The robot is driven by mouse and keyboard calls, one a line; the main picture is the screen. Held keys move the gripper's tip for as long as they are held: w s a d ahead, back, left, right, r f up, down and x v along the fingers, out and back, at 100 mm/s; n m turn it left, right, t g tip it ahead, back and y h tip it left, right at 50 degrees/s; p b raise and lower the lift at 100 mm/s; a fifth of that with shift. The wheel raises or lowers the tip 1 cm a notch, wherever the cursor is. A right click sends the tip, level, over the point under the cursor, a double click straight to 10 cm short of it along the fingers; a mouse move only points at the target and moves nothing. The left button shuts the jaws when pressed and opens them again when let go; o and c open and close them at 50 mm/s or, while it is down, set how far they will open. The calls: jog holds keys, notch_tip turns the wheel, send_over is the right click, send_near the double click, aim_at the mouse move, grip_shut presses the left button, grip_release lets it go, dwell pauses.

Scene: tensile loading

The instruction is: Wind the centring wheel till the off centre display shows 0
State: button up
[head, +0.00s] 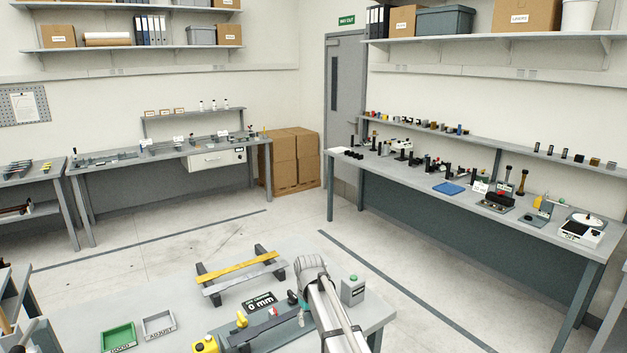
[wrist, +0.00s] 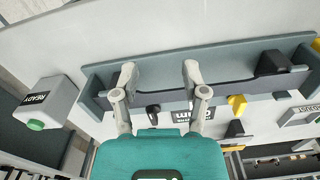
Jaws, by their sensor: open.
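The off-centre display (head: 261,302) is a black plate on the front bench and reads 0 mm in the head view. In the wrist view only part of the display (wrist: 200,105) shows behind my gripper (wrist: 158,70), which is open with nothing between its fingers. The fingers hang over a long grey fixture (wrist: 225,62) with a dark bar along it. A small black knob (wrist: 153,111) stands near the gripper. I cannot make out the centring wheel for sure; my arm hides part of the fixture in the head view.
A grey box marked READY (wrist: 47,103) with a green button stands by the fixture's end. A yellow strip (head: 240,268) lies on a rack behind.

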jog(key=s+d+f+m+b, duration=0.2)
jog(key=s+d+f+b, duration=0.1)
jog(key=s+d, duration=0.6)
jog(key=s+d+f+m+b, duration=0.3)
jog(key=s+d, duration=0.6)
jog(key=s, duration=0.3)
jog(key=shift+s+f+b, duration=0.2)
jog(key=shift+f+b, duration=0.55)
jog(key=shift+f, duration=0.2)
